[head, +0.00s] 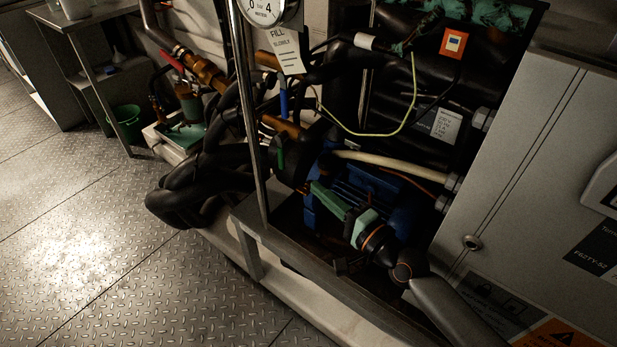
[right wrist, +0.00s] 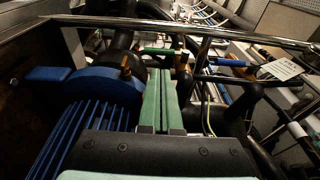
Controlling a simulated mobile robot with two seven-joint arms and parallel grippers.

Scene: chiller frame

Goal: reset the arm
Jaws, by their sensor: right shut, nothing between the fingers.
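My right arm comes in from the lower right in the head view. Its gripper (head: 316,188) has green fingers and reaches over the blue finned motor (head: 399,215). In the right wrist view the two fingers (right wrist: 157,74) lie side by side, pressed together with nothing between them. The blue motor (right wrist: 84,125) fills the left of that view, beside the fingers. I cannot tell whether the fingers touch it. My left gripper is in neither view.
A metal frame post (head: 250,110) stands left of the motor. Black insulated pipes (head: 190,190), hoses and a yellow-green wire (head: 413,95) crowd around. A grey cabinet (head: 520,170) stands at right. A green bucket (head: 125,120) stands farther back. The tread-plate floor (head: 80,240) at left is clear.

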